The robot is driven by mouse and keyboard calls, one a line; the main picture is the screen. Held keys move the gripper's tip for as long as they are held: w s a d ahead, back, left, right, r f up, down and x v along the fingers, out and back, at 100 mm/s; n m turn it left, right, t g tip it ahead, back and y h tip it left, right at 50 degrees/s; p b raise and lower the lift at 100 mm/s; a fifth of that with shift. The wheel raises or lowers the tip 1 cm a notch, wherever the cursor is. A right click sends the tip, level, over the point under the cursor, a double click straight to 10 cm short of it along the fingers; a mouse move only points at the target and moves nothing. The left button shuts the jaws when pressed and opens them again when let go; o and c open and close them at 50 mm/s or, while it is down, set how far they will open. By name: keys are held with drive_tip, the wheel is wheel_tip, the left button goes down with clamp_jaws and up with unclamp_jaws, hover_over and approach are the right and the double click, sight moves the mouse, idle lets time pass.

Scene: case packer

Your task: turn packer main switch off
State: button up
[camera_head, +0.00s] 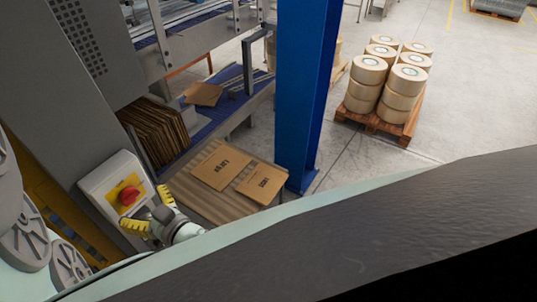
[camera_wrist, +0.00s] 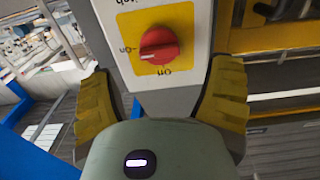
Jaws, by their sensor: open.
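The packer main switch is a red rotary knob (camera_head: 129,196) on a yellow plate, set on a pale grey box (camera_head: 104,182) on the machine's side. In the wrist view the red knob (camera_wrist: 159,46) sits on the yellow plate (camera_wrist: 184,22), with its pointer side toward the left marking. Lettering beside and below it is partly readable. My gripper (camera_head: 150,208) is at the box, with yellow fingers spread to either side of it. In the wrist view my gripper (camera_wrist: 165,98) is open, one finger left and one right of the box, and holds nothing.
A blue post (camera_head: 305,95) stands right of the machine. Flat cartons (camera_head: 222,167) lie on a conveyor beside the box, and a cardboard stack (camera_head: 157,131) stands behind. A pallet (camera_head: 385,123) of rolls is farther off. Open floor lies around it.

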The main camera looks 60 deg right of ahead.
sight(133, 199)
drive_tip(key=shift+w+a, duration=0.1)
drive_tip(key=shift+w, duration=2.3)
drive_tip(key=shift+c, duration=0.5)
drive_tip(key=c, duration=1.1)
